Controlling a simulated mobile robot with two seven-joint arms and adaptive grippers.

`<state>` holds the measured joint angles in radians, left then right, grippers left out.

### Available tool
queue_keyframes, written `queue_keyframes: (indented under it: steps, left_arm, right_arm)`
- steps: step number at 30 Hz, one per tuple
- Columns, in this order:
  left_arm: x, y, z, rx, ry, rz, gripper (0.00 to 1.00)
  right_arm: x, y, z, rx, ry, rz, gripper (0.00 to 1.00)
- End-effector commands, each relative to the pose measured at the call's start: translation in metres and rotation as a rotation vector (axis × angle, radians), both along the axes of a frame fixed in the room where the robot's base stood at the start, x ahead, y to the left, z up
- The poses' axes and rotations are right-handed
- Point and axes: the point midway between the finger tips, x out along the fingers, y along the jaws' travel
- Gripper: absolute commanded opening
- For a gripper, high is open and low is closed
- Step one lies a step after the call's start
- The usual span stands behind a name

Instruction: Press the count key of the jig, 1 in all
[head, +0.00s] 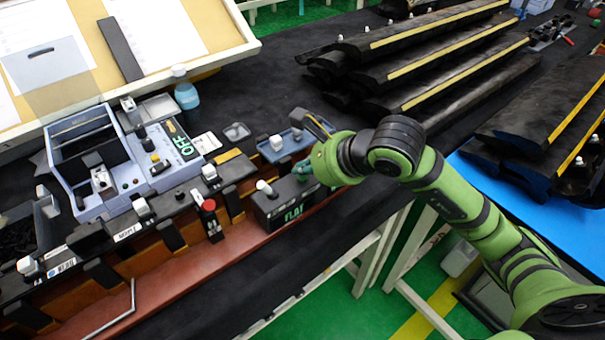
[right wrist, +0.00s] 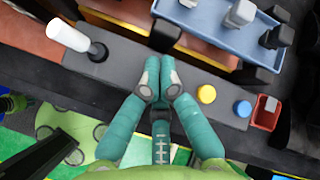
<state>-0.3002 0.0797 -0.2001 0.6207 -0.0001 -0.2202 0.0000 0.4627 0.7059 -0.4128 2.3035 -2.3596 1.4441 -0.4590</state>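The jig's black box (head: 290,204) with a lit green word, seemingly "FLAT", sits at the front edge of the bench. A white-capped lever (head: 265,187) stands on its left end; it also shows in the right wrist view (right wrist: 68,36). My right gripper (head: 303,169) is over the box's right end, fingers together and empty. In the right wrist view its teal fingers (right wrist: 160,62) cover part of the box top. A yellow button (right wrist: 206,94) and a blue button (right wrist: 243,109) lie right of them. I cannot tell which control is the count key, or whether the fingertips touch anything.
A blue tray (head: 275,150) with small parts lies behind the box. A grey console (head: 160,150) with a green "OFF" display stands further left. A red-topped clamp (head: 209,206) is near the box's left. Long black trims (head: 440,60) lie at the back right.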

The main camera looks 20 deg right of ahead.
Motion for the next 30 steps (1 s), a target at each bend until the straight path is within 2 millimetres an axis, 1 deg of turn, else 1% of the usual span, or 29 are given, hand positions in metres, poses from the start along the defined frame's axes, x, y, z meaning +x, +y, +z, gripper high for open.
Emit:
queue_keyframes:
  steps: [8, 17, 27, 30]
  left_arm:
    - [0.0, 0.0, -0.004, 0.0, 0.0, 0.0, 0.52]
    - [0.0, 0.0, -0.003, 0.0, 0.0, 0.0, 0.52]
    - [0.0, 0.0, 0.005, 0.0, 0.0, 0.0, 0.52]
    - [0.0, 0.0, 0.005, 0.0, 0.0, 0.0, 0.52]
  right_arm:
    - [0.0, 0.0, -0.004, -0.001, 0.001, 0.0, 0.0]
    - [0.0, 0.0, -0.003, -0.001, 0.002, 0.001, 0.0]
    - [0.0, 0.0, 0.013, -0.001, 0.002, 0.001, 0.0]
    - [0.0, 0.0, 0.014, -0.001, 0.002, 0.001, 0.0]
